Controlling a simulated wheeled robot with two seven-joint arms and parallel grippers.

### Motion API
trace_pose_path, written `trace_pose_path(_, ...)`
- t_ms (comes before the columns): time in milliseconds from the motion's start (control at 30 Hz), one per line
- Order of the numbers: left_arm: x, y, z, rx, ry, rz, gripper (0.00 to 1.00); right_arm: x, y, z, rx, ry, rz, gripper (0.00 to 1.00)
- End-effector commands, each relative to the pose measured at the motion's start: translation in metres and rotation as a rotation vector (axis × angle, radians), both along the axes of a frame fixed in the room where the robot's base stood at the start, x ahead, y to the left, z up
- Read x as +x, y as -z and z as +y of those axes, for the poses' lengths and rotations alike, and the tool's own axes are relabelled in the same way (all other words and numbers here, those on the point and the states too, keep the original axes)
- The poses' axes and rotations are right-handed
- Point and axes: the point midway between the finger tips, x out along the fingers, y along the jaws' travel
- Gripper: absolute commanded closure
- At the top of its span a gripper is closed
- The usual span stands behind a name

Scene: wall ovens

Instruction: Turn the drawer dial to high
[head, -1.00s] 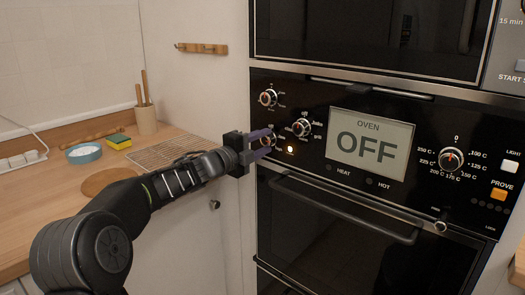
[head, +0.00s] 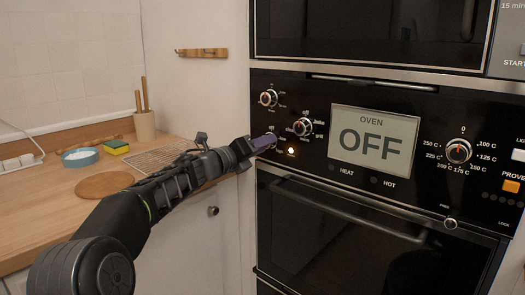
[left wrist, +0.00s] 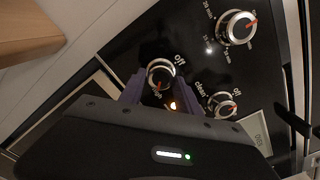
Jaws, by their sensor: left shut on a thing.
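The dial under my left gripper is the lowest of the left-hand dials on the black oven panel. In the left wrist view this silver-rimmed dial (left wrist: 161,70) sits between my purple fingers, with "off" printed at its upper right. A red mark shows on its lower part, near a small word that looks like "high". My left gripper (head: 267,141) is shut on this dial, with its fingers on either side; in the head view they hide most of it. It also shows in the left wrist view (left wrist: 160,88). My right gripper is not in view.
Close by are an upper left dial (head: 268,98), a function dial (head: 302,127) and a lit orange lamp (head: 291,151). The display (head: 374,143) reads OFF. A temperature dial (head: 458,151) is at right. The oven handle (head: 350,212) runs below; a wooden counter (head: 50,205) is at left.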

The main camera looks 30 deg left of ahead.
Motion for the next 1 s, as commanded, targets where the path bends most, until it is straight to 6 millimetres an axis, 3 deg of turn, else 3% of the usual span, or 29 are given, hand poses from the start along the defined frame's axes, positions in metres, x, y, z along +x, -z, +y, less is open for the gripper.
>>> trace_pose_path(600,0.0003,0.0015,0.0001,0.065,0.001,-0.015,1.0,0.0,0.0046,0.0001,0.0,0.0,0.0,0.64)
trace_pose_path(633,0.0003,0.0015,0.0001,0.065,0.001,-0.015,0.6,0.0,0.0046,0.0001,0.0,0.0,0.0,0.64)
trace_pose_path(867,0.0003,0.0011,0.0002,0.064,0.0,-0.016,0.41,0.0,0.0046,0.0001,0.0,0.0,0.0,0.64)
trace_pose_path(1000,0.0002,0.0008,0.0002,0.064,0.0,-0.016,0.4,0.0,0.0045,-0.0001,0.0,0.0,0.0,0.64)
